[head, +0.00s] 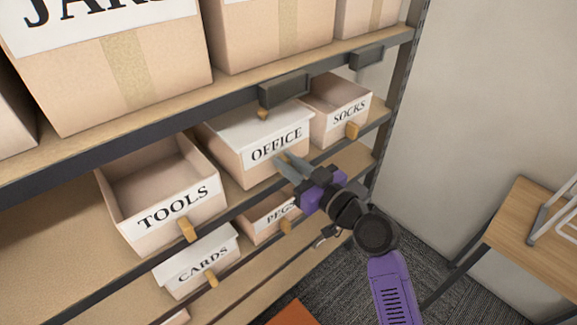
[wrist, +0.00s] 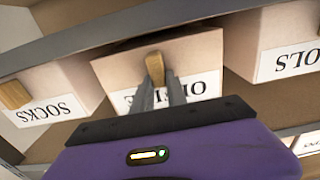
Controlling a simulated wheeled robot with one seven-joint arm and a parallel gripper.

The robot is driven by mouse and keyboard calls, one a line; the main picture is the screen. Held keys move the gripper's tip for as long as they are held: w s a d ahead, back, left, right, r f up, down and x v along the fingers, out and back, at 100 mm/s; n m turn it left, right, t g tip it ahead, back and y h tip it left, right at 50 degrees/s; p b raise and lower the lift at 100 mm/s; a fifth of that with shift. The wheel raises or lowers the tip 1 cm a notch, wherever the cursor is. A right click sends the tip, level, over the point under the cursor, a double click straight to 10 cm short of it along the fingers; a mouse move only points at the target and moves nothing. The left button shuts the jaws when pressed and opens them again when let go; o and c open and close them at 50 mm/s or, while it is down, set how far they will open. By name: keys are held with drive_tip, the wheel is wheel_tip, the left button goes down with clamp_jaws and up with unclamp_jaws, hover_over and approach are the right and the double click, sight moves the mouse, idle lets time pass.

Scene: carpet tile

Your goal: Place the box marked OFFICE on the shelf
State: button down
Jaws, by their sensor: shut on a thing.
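The OFFICE box (head: 262,128) is a tan box with a white top and a white front label. It is in the middle shelf row, between the TOOLS box and the SOCKS box. My gripper (head: 283,160) is at its front. In the wrist view, my gripper (wrist: 157,88) is shut on the wooden pull tab (wrist: 155,66) on the front of the OFFICE box (wrist: 198,50). The fingers hide part of the label. The shelf (head: 60,255) has a tan board and dark metal edges. I cannot tell whether the box's base rests fully on the board.
The TOOLS box (head: 145,215) is open, at left; the SOCKS box (head: 338,100) is close at right. The CARDS box (head: 190,275) and PEGS box (head: 262,220) are below. Large boxes, including JARS (head: 90,70), stand above. A wooden table (head: 535,235) is at far right.

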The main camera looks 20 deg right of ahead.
drive_tip(key=shift+f, duration=0.7)
drive_tip(key=c, duration=1.3)
unclamp_jaws()
drive_tip(key=shift+f, duration=0.15)
drive_tip(key=shift+c, duration=0.2)
drive_tip(key=shift+b+v, duration=1.45)
drive_tip(key=shift+v, duration=4.6)
